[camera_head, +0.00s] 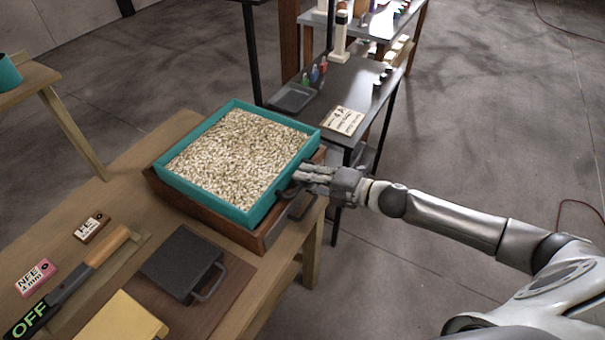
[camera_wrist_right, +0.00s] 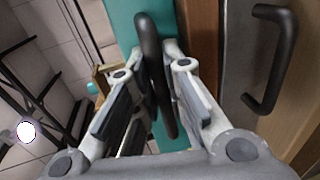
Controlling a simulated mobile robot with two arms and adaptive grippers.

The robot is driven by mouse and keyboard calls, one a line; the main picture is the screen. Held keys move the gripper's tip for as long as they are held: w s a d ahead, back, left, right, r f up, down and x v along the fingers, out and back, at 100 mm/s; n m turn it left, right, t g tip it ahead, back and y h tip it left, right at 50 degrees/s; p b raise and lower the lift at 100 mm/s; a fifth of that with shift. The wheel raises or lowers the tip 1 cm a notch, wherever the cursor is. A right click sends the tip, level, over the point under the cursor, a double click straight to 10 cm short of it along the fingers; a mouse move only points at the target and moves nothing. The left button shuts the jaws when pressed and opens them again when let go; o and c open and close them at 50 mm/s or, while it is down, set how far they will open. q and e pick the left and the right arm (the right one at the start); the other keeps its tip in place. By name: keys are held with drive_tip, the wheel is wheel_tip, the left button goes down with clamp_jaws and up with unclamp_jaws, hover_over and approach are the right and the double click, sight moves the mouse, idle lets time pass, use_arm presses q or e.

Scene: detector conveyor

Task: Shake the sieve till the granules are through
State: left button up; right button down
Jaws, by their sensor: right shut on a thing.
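The teal sieve (camera_head: 196,192) is full of pale granules (camera_head: 240,152) and sits over a brown wooden tray (camera_head: 268,232) on the table. My right gripper (camera_head: 303,182) is at the sieve's right side, shut on its dark handle. In the right wrist view my right gripper (camera_wrist_right: 155,92) has its fingers on either side of the dark sieve handle (camera_wrist_right: 148,40), against the teal wall (camera_wrist_right: 124,28). The tray's own dark handle (camera_wrist_right: 278,60) is beside it, free. What lies under the granules is hidden. My left gripper is not in view.
The wooden table (camera_head: 110,185) also holds a dark lidded block with a handle (camera_head: 183,262), a lever marked OFF (camera_head: 75,280), a pink label box (camera_head: 36,277), a brown box (camera_head: 92,228) and yellow cloth-like item (camera_head: 122,318). A dark side table (camera_head: 350,85) stands behind.

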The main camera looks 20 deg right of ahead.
drive_tip(key=c, duration=1.8)
unclamp_jaws()
drive_tip(key=shift+o, duration=0.2)
drive_tip(key=v, duration=1.2)
drive_tip(key=shift+f, duration=0.1)
